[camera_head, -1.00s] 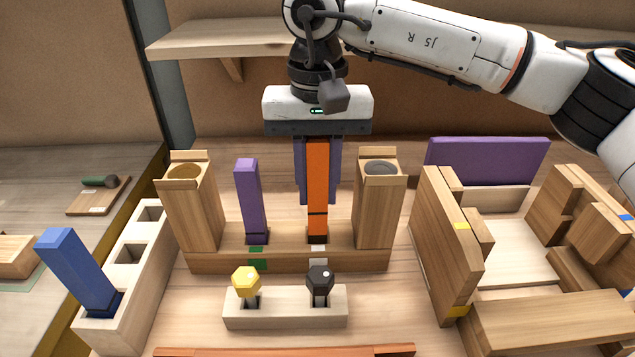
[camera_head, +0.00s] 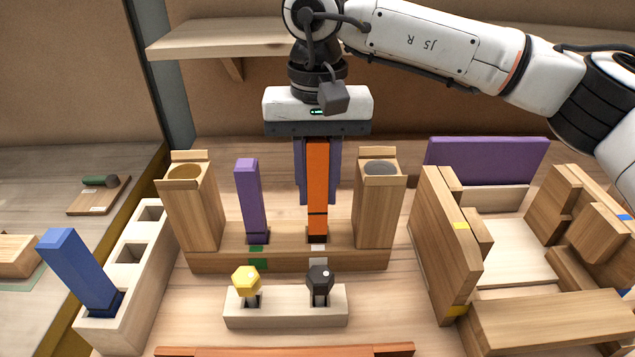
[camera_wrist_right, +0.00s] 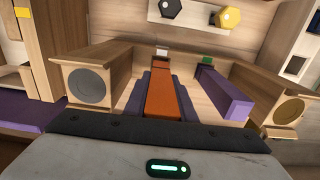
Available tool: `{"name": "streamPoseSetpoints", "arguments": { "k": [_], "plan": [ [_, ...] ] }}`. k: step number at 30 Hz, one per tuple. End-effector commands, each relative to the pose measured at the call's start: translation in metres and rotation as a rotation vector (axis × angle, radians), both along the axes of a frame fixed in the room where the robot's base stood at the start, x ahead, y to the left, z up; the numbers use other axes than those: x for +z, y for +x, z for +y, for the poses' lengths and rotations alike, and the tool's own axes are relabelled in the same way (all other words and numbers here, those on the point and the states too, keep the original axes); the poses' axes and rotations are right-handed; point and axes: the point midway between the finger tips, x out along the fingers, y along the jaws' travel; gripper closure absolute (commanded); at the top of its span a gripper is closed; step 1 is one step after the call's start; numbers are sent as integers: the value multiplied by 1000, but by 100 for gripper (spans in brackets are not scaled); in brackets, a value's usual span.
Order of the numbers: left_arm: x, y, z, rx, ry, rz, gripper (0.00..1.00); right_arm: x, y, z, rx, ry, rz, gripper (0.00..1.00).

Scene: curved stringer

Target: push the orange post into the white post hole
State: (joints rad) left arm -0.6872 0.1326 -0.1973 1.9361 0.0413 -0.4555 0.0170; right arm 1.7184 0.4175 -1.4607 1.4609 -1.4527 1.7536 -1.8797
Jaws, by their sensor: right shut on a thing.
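The orange post (camera_head: 317,190) stands upright at the white-marked place (camera_head: 318,250) of the wooden base (camera_head: 290,261). Its lower end meets the base, and a dark line crosses it a little above. I cannot tell how deep it sits. My right gripper (camera_head: 318,190) comes down from above and is shut on the orange post, a finger on each side. In the right wrist view the post (camera_wrist_right: 163,95) lies between the dark fingers, with the white mark (camera_wrist_right: 162,52) beyond its far end. My left gripper is not in view.
A purple post (camera_head: 250,200) stands at the green mark, left of the orange one. Wooden towers (camera_head: 192,205) (camera_head: 379,205) flank both posts closely. In front is a block (camera_head: 285,309) with yellow and black hex-headed pegs. A blue post (camera_head: 76,270) leans in a holder at left.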

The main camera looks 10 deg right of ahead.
Motion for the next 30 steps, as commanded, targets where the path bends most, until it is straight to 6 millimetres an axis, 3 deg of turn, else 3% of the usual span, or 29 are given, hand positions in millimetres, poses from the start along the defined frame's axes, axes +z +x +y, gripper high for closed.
{"name": "streamPoseSetpoints", "arguments": {
  "k": [30],
  "plan": [
    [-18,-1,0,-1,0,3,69,-25,0,0,0,0,-1,100]
  ]
}}
